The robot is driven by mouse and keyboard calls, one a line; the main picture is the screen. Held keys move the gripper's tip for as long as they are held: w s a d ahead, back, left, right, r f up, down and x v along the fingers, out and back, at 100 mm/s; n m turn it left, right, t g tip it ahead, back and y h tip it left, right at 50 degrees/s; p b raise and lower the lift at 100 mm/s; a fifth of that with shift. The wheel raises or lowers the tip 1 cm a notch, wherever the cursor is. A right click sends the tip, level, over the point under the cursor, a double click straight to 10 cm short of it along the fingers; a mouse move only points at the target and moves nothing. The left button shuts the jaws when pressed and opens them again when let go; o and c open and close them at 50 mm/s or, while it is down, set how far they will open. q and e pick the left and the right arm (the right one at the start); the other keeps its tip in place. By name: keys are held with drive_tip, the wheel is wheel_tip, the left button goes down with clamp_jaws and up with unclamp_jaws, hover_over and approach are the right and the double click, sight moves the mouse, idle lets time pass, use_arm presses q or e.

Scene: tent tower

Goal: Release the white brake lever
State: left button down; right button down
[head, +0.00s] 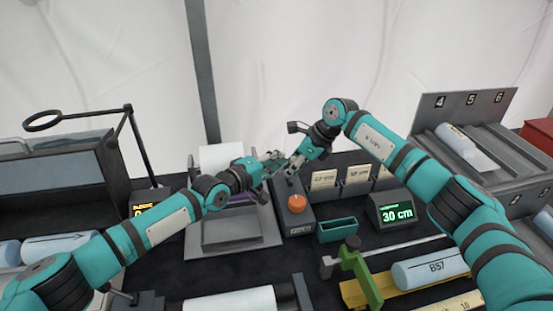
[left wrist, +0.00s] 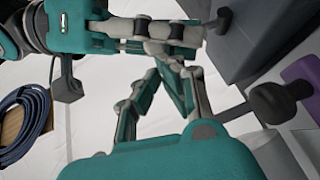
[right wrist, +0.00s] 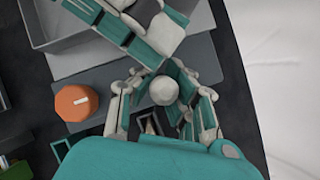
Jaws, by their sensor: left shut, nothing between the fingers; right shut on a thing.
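The white brake lever shows as a round pale knob (right wrist: 163,90) between the fingers of my right gripper in the right wrist view. My right gripper (head: 294,168) is shut on it, above the grey box with the orange dial. The lever's lower part is hidden, and I cannot make the knob out clearly in the head view. My left gripper (head: 274,160) is shut and empty, close beside the right one. Its closed fingers (left wrist: 172,75) show in the left wrist view, with the right gripper's fingers just beyond. I cannot tell whether the two grippers touch.
The orange dial (head: 297,203) and a green tray (head: 338,230) lie just below the grippers. A dark knob (left wrist: 272,101) is near the left gripper.

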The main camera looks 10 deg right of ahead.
use_arm(q)
drive_tip(key=shift+s+d, duration=0.15)
drive_tip(key=shift+d, duration=0.55)
use_arm(e)
drive_tip(key=shift+a, duration=0.1)
use_arm(q)
drive_tip(key=shift+d, duration=0.15)
use_arm(e)
drive_tip(key=c, duration=1.4)
unclamp_jaws()
